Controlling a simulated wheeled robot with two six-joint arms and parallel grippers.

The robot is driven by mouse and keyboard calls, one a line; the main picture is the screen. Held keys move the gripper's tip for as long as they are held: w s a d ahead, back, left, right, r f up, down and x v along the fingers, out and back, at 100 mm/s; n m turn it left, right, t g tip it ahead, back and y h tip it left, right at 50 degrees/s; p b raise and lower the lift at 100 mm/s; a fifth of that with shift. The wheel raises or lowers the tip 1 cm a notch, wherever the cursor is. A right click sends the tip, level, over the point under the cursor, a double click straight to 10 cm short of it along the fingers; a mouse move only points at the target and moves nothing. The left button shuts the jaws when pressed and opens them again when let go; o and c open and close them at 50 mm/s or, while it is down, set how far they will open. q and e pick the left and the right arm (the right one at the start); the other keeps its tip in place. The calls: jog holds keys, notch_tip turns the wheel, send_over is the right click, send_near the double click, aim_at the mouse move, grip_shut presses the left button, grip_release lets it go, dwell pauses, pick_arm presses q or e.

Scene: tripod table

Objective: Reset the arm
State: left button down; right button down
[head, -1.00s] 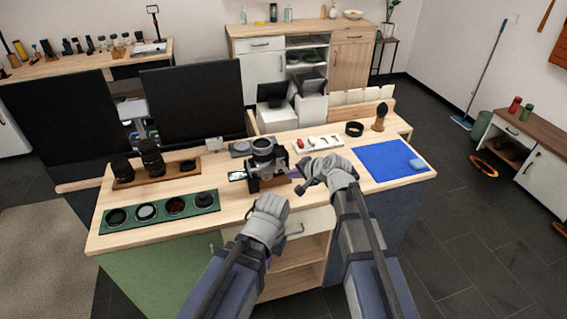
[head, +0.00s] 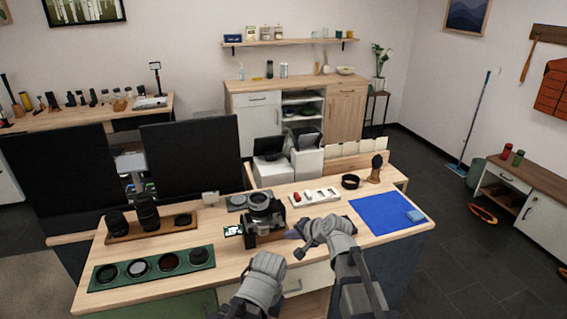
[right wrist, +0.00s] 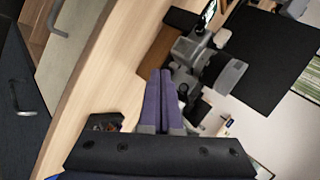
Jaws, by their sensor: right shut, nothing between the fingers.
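My right gripper (head: 292,235) is over the front middle of the wooden workbench (head: 130,245), just right of the camera. In the right wrist view its purple fingers (right wrist: 162,100) are together with nothing between them.
Left on the bench are a wooden tray (head: 112,237) with lenses and a green tray (head: 104,276) with round filters. A white tray (head: 314,197), a black ring (head: 350,181), a brush (head: 375,168) and a blue mat (head: 385,216) lie right. Dark monitors (head: 190,160) stand behind.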

jog(key=s+d+f+n+g+h, duration=0.1)
jog(key=s+f+n+g+h, duration=0.1)
jog(key=s, duration=0.6)
jog(key=s+d+f+n+g+h, duration=0.2)
jog(key=s+n, duration=0.3)
jog(key=s, duration=0.3)
jog(key=s+d+f+n+g+h, duration=0.1)
jog(key=s+f+n+g+h, duration=0.2)
jog(key=s, duration=0.5)
jog(key=shift+s+d+f+n+g+h, duration=0.15)
jog(key=shift+s+d+n+g+h, duration=0.15)
jog(key=shift+s+d+n, duration=0.15)
jog(key=shift+w+a, duration=0.1)
